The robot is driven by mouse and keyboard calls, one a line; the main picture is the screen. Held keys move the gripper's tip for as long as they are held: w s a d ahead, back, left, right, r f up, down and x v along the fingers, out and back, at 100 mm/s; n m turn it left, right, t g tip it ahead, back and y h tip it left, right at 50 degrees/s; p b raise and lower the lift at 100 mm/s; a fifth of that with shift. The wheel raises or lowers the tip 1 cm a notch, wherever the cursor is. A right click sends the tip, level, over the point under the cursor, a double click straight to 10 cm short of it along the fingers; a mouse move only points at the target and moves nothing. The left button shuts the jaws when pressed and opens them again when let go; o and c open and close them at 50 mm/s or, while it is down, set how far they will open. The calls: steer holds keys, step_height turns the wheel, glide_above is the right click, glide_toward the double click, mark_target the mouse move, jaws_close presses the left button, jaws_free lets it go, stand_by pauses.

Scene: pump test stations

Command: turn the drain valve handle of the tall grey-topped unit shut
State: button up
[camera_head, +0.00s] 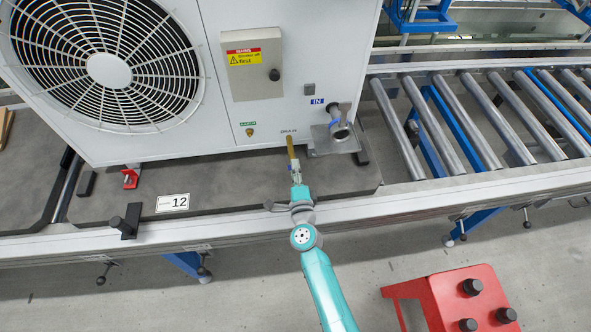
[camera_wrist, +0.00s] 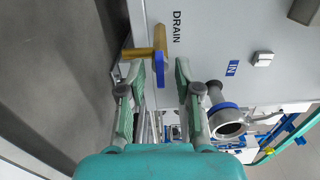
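The unit (camera_head: 290,90) is a white cabinet with a large round fan grille; its top is out of view. Its brass drain valve (camera_head: 291,146) sticks out below the DRAIN label. In the wrist view the drain valve (camera_wrist: 160,38) is a brass pipe with a blue handle (camera_wrist: 159,70). My gripper (camera_head: 295,168) is at the valve's outer end in the head view, hiding the handle there. In the wrist view my gripper (camera_wrist: 160,66) is open, with the blue handle showing in the gap between its fingertips. I cannot tell whether it touches them.
The IN pipe fitting (camera_head: 341,132) stands close right of the drain. A grey control box (camera_head: 251,70) is above. A black clamp post (camera_head: 127,221) stands on the front rail. Rollers (camera_head: 440,120) lie right; a red stand (camera_head: 452,300) is on the floor.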

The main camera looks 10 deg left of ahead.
steer(key=v, duration=1.2)
stand_by(0.4)
